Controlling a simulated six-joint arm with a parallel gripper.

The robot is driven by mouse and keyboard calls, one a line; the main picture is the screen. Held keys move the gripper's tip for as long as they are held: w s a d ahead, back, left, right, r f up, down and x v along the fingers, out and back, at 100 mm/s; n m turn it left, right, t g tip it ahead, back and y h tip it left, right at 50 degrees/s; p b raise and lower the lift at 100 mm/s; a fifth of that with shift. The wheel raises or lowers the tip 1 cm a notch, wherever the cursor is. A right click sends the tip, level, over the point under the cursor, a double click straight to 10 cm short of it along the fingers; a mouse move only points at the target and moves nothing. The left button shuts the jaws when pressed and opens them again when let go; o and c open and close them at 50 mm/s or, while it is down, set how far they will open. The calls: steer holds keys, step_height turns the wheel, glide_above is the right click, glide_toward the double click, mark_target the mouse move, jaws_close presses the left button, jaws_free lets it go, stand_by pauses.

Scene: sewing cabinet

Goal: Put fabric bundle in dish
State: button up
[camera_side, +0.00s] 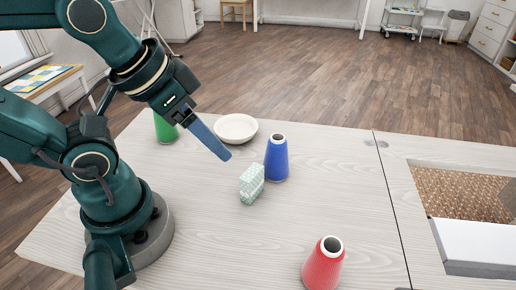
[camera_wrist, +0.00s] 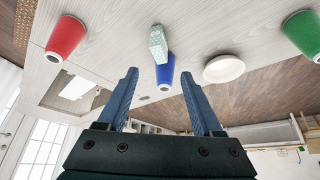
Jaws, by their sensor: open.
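The fabric bundle (camera_side: 252,184) is a small pale green patterned block standing on the table, just in front of the blue cone. It also shows in the wrist view (camera_wrist: 157,43), partly in front of the blue cone. The dish (camera_side: 236,128) is a shallow round cream bowl, empty, behind and left of the bundle. It also shows in the wrist view (camera_wrist: 224,68). My gripper (camera_side: 224,154) is in the air left of the bundle and near the dish. In the wrist view its two blue fingers (camera_wrist: 165,73) are spread apart with nothing between them.
A blue cone (camera_side: 277,158) stands close behind the bundle. A red cone (camera_side: 323,264) stands at the front and a green cone (camera_side: 165,127) at the back left, partly behind my arm. A recessed opening (camera_side: 465,197) lies at right. The table between bundle and red cone is clear.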

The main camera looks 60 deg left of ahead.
stand_by(0.4)
steer(key=n+g, duration=0.2)
steer(key=n, duration=0.2)
glide_above(252, 172)
steer(key=s, duration=0.2)
steer(key=shift+x, duration=0.9)
steer(key=f+g, duration=0.1)
steer(key=f, duration=0.1)
steer(key=w+f+g, duration=0.1)
steer(key=f, duration=0.2)
steer(key=w+f+g, duration=0.1)
steer(key=f, duration=0.1)
steer(key=shift+f+n, duration=0.2)
steer(key=shift+n, duration=0.1)
steer(key=shift+s+f+g, duration=0.15)
steer(key=shift+f, duration=0.3)
steer(key=shift+s+f+g, duration=0.15)
steer(key=shift+f, duration=2.45)
jaws_close()
